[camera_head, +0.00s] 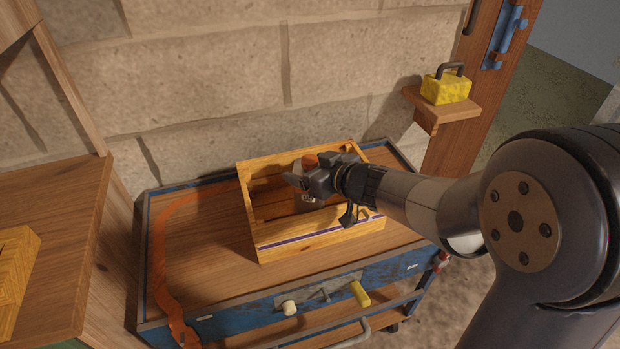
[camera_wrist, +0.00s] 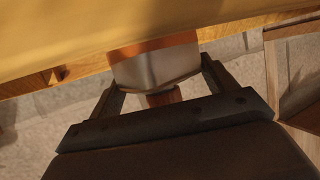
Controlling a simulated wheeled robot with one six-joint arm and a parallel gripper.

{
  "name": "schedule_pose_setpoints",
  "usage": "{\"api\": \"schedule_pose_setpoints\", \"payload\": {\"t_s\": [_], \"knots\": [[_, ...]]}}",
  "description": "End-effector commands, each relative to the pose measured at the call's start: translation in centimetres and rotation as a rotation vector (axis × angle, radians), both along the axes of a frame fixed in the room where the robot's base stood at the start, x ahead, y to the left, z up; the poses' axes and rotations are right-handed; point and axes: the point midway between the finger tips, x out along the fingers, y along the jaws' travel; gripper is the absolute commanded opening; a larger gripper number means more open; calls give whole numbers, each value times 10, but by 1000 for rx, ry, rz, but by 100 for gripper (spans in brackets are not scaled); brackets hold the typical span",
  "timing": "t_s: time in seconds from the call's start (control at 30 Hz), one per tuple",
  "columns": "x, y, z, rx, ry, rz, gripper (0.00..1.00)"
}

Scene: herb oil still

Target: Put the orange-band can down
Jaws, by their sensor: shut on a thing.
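The orange-band can (camera_wrist: 158,68) is held in my gripper (camera_wrist: 162,80). In the wrist view it is a pale grey can with an orange band near the top of the picture, and the two fingers lie along its sides. In the head view my gripper (camera_head: 299,178) is over the open wooden crate (camera_head: 310,236), toward its middle. The gripper hides much of the can there, and I cannot tell whether the can touches the crate floor.
The crate, with a purple stripe on its front, stands on a blue-edged wooden cart top (camera_head: 215,275). An orange strap-like piece (camera_head: 172,250) lies at the cart's left. A yellow block with a handle (camera_head: 446,87) sits on a wall shelf at right. A stone wall is behind.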

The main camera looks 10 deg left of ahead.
Motion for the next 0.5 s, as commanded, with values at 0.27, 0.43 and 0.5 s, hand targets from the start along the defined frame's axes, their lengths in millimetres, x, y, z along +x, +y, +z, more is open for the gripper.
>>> {"api": "schedule_pose_setpoints", "payload": {"t_s": [0.27, 0.43, 0.5], "knots": [[0, 0, -16, 2, -4, 1, 18], [0, 0, -17, 2, -4, 1, 18], [0, 0, -19, 2, -3, 2, 18]]}}
